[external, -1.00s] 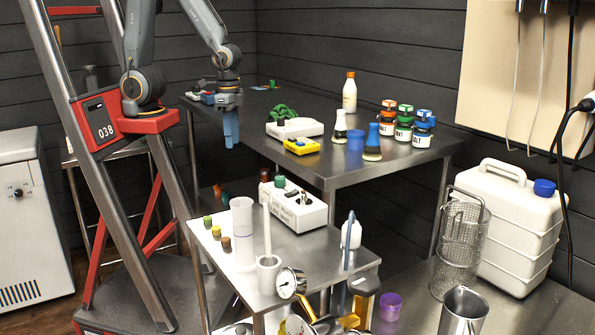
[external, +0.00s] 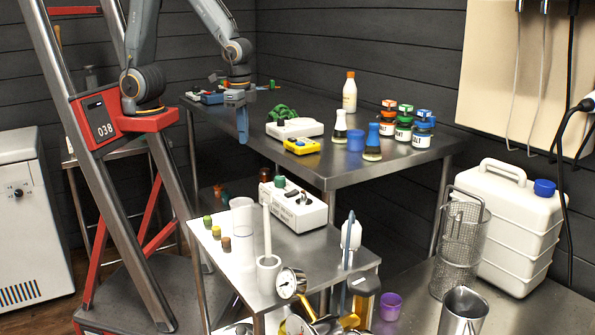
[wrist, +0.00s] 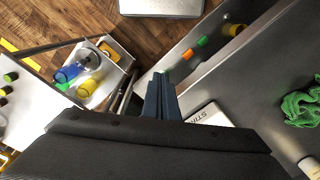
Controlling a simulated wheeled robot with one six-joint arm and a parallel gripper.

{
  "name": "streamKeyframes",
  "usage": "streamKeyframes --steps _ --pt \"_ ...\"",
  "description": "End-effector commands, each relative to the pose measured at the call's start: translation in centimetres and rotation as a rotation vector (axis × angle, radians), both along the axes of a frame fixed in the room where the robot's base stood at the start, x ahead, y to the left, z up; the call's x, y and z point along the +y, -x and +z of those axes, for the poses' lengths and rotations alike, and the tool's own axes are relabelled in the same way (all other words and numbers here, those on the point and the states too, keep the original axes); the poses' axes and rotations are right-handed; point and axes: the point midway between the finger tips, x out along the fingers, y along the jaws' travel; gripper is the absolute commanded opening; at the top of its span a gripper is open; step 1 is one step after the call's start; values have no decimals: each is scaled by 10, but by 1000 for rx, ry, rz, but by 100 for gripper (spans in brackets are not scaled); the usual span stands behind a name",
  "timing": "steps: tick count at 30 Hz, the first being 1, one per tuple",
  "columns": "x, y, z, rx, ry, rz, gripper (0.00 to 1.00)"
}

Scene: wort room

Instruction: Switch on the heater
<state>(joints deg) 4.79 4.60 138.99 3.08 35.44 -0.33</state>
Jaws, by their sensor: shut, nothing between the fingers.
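My gripper (external: 242,138) is shut and empty, its blue-grey fingers pointing down in front of the upper bench's left part. In the wrist view the closed fingers (wrist: 161,98) show at the middle. A white box with a green knob and dark switches (external: 293,204) stands at the back of the lower steel table, below and right of my gripper. Its printed label is too small to read surely, so I cannot tell whether it is the heater. Another white device (external: 295,128) on the upper bench has a green cloth on it. Nothing touches my fingers.
A yellow box (external: 301,146), bottles and jars stand on the upper bench (external: 390,160). A ladder (external: 165,262) stands at left.

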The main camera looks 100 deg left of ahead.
Motion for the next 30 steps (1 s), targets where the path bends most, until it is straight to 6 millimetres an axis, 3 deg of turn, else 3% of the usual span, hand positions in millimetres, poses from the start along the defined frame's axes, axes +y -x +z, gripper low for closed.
streamKeyframes --steps 6,12,15,18,22,25,30 --pt "-72 -84 38 -13 -67 -227 0" --pt "-160 -144 70 -39 -143 -420 0" --pt "-207 -164 85 -59 -183 -503 0" --pt "-247 -177 98 -78 -216 -568 0" --pt "-285 -185 109 -97 -247 -624 0" --pt "-302 -188 114 -107 -260 -648 0" --pt "-310 -189 116 -111 -268 -658 0"
